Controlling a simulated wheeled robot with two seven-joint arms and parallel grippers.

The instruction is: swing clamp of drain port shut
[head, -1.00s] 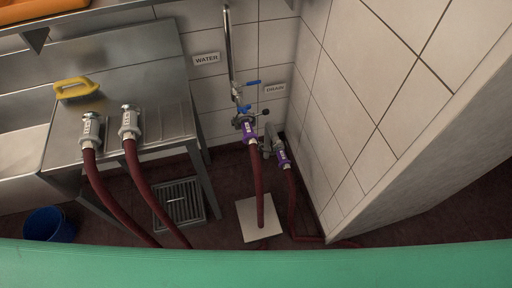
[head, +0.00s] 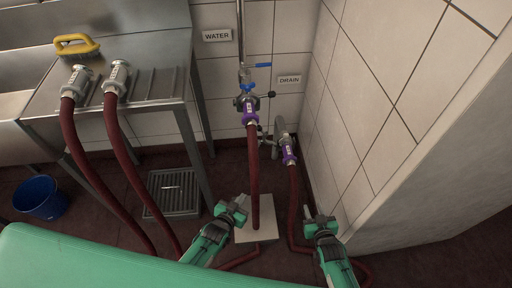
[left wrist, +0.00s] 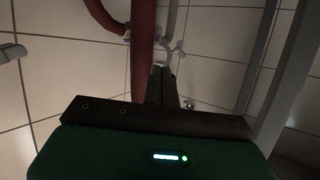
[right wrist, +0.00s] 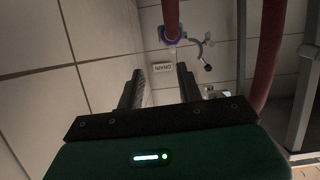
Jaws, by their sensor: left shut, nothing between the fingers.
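The drain port (head: 281,131) sits low near the wall corner, a grey fitting with a purple-collared hose end (head: 289,153) at it. Its grey curved clamp (right wrist: 203,48) hangs open beside the purple collar in the right wrist view, with a dark knob at its end. In the head view the clamp is small, left of the port. My right gripper (head: 319,221) is below and right of the port, apart from it; its fingers stand apart and empty in the right wrist view (right wrist: 158,90). My left gripper (head: 240,204) is shut and empty beside the water hose (left wrist: 143,50).
The water port (head: 247,100) with a purple-collared hose and blue-handled valve is left of the drain port. A side wall (head: 350,130) stands close on the right. A steel table (head: 150,60) holds two hose ends and a yellow brush (head: 77,45). A blue bucket (head: 40,198) stands left.

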